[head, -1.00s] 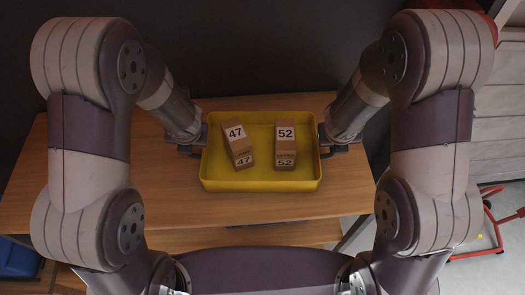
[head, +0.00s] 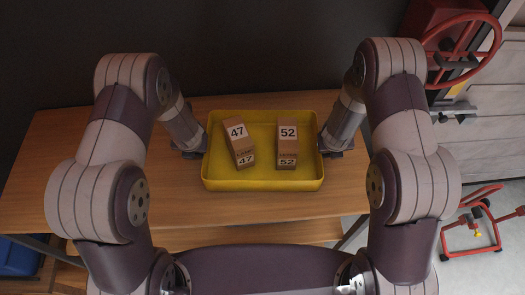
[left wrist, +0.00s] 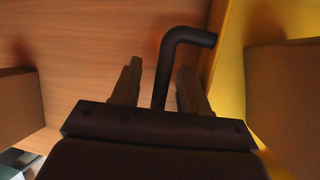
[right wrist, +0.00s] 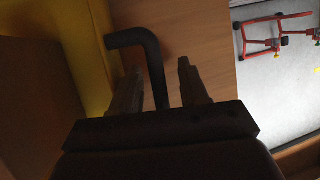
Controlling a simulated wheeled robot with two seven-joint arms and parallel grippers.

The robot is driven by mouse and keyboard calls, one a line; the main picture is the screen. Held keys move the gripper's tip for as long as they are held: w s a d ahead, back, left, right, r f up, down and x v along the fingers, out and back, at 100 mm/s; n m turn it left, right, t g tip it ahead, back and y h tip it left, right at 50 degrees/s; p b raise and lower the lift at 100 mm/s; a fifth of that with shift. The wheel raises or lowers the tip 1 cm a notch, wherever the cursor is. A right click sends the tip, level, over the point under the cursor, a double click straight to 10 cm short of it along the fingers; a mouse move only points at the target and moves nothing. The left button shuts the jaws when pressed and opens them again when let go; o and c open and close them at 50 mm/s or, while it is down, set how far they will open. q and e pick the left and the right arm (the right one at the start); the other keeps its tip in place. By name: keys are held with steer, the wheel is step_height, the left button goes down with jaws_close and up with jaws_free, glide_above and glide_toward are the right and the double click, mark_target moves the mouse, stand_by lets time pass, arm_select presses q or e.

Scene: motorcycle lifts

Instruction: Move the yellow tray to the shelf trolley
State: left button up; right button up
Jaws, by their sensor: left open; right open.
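The yellow tray (head: 262,184) sits on a wooden table, holding two brown boxes labelled 47 (head: 239,140) and 52 (head: 287,140). My left gripper (head: 197,152) is at the tray's left side. In the left wrist view its open fingers (left wrist: 158,85) stand either side of a black bent handle (left wrist: 185,38). My right gripper (head: 328,150) is at the tray's right side. In the right wrist view its open fingers (right wrist: 160,85) stand either side of the other black handle (right wrist: 135,38). I cannot make out the shelf trolley for certain.
The wooden table (head: 80,180) has bare room left and right of the tray, with a lower shelf (head: 250,233) in front. A dark wall is behind. A red frame (head: 475,225) stands on the floor at right. A red wheel (head: 462,50) is at upper right.

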arm_select(q)
steer(key=shift+f, duration=0.15)
arm_select(e)
steer(key=shift+d+f, duration=0.1)
steer(key=shift+f, duration=0.05)
arm_select(q)
jaws_close()
arm_select(e)
jaws_close()
arm_select(q)
steer(key=shift+w, duration=0.1)
arm_select(e)
steer(key=shift+w, duration=0.1)
